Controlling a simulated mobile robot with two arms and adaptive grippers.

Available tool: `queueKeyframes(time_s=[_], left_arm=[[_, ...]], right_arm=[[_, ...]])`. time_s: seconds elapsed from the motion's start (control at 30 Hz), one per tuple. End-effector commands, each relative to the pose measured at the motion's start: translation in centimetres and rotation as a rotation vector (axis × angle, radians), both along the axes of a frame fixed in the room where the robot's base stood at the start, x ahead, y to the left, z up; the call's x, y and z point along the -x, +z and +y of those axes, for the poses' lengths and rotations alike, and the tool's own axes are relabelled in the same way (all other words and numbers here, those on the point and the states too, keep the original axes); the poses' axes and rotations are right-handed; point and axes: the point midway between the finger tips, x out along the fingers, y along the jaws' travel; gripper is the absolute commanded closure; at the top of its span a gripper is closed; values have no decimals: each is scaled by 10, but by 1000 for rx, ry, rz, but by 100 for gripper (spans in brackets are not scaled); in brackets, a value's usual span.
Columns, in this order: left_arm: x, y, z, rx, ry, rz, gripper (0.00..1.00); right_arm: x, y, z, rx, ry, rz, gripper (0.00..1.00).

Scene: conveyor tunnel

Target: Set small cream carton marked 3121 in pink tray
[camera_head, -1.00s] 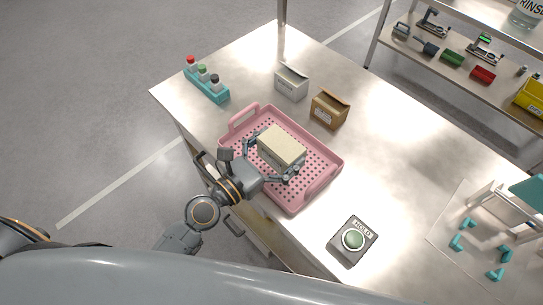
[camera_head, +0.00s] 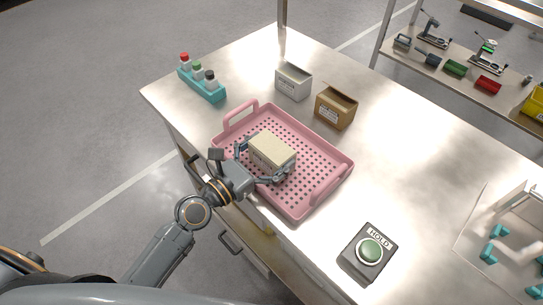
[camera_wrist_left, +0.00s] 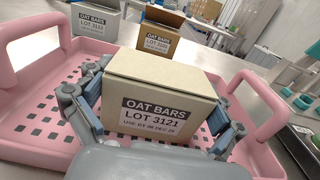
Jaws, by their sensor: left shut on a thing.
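The small cream carton (camera_head: 271,151) is inside the outline of the pink tray (camera_head: 327,157), toward its left part. In the left wrist view the carton (camera_wrist_left: 160,95) shows the label "OAT BARS LOT 3121" facing me. My left gripper (camera_head: 263,163) is shut on the carton, with a finger on each side; its fingers also show in the left wrist view. The carton is upright. Whether its base touches the tray floor is hidden. The pink tray (camera_wrist_left: 30,92) spreads around the carton in the left wrist view. My right gripper is not in view.
A white open carton (camera_head: 293,83) and a brown open carton (camera_head: 335,107) stand behind the tray. A teal rack with bottles (camera_head: 203,85) is at the back left. A HOLD button box (camera_head: 368,252) is at the front right. Clear table lies right of the tray.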

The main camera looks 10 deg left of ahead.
Motion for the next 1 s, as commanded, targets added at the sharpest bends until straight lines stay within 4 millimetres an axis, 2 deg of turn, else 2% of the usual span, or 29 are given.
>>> queueKeyframes(time_s=[0.33, 0.37, 0.67, 0.8, 1.0], left_arm=[[0, -2, 0, 0, 0, -2, 63], [0, -2, 0, -2, 0, -1, 0], [0, -1, 0, -1, 0, -1, 0], [0, 5, 0, 0, 0, -1, 0], [29, -3, 18, -5, -3, 2, 0]], right_arm=[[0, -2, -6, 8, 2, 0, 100], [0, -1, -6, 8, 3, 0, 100], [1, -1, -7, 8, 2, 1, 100], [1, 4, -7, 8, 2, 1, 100], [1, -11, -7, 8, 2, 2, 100]])
